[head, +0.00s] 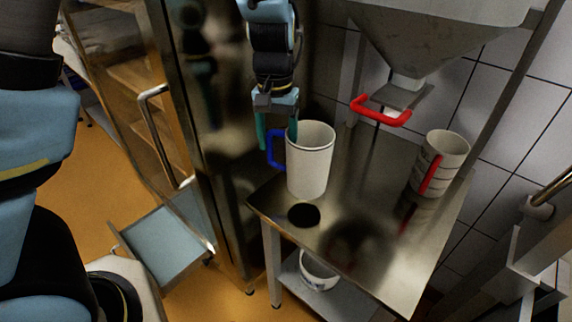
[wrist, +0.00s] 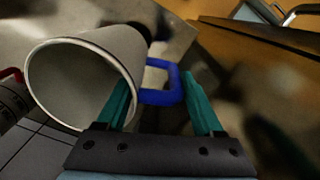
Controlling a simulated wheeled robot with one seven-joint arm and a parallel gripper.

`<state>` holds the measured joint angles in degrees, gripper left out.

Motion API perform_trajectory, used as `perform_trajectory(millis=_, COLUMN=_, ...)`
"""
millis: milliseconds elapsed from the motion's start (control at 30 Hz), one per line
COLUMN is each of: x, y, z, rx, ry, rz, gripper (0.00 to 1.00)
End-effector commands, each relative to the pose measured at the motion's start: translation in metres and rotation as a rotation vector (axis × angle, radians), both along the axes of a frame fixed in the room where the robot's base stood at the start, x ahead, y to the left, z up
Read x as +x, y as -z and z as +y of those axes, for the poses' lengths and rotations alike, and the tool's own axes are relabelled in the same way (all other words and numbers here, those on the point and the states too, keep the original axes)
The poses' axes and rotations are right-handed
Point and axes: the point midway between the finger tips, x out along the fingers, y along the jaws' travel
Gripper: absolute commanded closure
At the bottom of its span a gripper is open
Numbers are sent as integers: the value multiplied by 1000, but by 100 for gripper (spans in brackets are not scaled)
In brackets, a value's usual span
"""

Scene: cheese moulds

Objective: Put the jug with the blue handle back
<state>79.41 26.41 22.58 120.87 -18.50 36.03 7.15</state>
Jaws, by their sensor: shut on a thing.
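The white jug (head: 311,165) with the blue handle (head: 275,148) is upright over the front left part of the steel table (head: 385,265). A dark round patch shows on the tabletop just below its base; I cannot tell whether the base touches the table. My gripper (head: 277,137) comes down from above at the jug's left, shut on the blue handle. In the wrist view the handle (wrist: 163,86) lies between the teal fingers (wrist: 160,100), and the jug's open mouth (wrist: 80,82) faces the camera and looks empty.
A second pale jug with dark bands and a red handle (head: 440,160) stands at the table's right. A steel hopper (head: 430,35) with a red lever (head: 383,112) hangs above the back. A bowl (head: 319,272) sits on the lower shelf. A steel cabinet (head: 205,130) stands close at left.

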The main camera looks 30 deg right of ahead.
Motion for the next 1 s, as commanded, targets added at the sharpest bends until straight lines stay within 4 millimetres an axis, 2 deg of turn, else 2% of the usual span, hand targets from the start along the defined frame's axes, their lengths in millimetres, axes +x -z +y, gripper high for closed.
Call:
perform_trajectory(millis=400, x=0, y=50, z=1, rx=2, ry=-1, rz=0, gripper=100)
perform_trajectory(millis=833, x=1, y=59, z=0, rx=-1, ry=-1, rz=-1, gripper=100)
perform_trajectory(millis=867, x=1, y=59, z=0, rx=-1, ry=-1, rz=-1, gripper=30)
perform_trajectory(millis=1000, x=0, y=58, z=0, rx=-1, ry=-1, rz=-1, gripper=15)
